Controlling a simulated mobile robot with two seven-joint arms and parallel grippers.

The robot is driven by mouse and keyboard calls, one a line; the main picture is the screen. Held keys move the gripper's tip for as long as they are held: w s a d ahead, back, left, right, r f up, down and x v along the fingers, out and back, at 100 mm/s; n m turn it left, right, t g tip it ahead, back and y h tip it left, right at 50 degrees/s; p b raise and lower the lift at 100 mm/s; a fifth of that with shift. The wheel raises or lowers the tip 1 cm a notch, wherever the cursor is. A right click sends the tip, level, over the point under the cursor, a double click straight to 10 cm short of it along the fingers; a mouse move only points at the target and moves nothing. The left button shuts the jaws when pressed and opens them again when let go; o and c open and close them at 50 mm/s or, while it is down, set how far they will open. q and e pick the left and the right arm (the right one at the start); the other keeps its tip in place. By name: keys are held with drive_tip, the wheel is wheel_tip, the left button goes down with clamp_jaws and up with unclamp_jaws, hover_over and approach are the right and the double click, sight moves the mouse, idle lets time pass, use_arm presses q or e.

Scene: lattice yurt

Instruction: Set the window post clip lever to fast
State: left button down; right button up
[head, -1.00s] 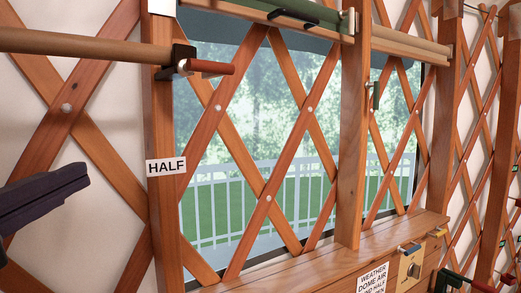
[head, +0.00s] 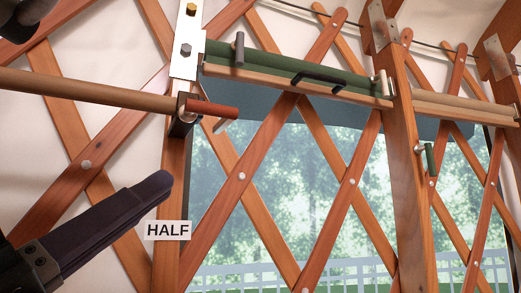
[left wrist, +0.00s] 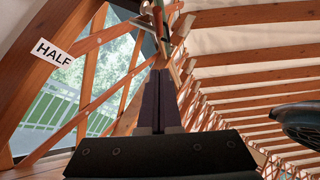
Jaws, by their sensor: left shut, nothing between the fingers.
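The clip lever (head: 212,109), with a red-brown handle, sticks out to the right from a dark bracket on the wooden window post (head: 170,205). Its handle lies nearly level, tilting slightly down to the right. A white label (head: 168,230) reading HALF is on the post below; it also shows in the left wrist view (left wrist: 54,52). I see no label reading fast. My left gripper (head: 162,181) is shut and empty, below and left of the lever, apart from it. Its closed dark fingers show in the left wrist view (left wrist: 160,76).
A wooden pole (head: 85,90) runs in from the left to the bracket. A small green-handled lever (head: 430,158) is on the right post. Crossed lattice slats surround the window.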

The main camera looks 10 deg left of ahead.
use_arm(q)
drive_tip(key=p, duration=0.6)
approach(229, 117)
drive_tip(key=w+d+r, duration=0.1)
drive_tip(key=w+d, duration=0.2)
drive_tip(key=shift+w+a+r+p, duration=0.2)
drive_tip(key=shift+r+p, duration=0.3)
drive_tip(key=shift+p, duration=0.05)
drive_tip(key=shift+w+a+r+p, duration=0.2)
drive_tip(key=shift+r+p, duration=0.3)
drive_tip(key=shift+w+a+r+p, duration=0.25)
drive_tip(key=shift+p, duration=0.05)
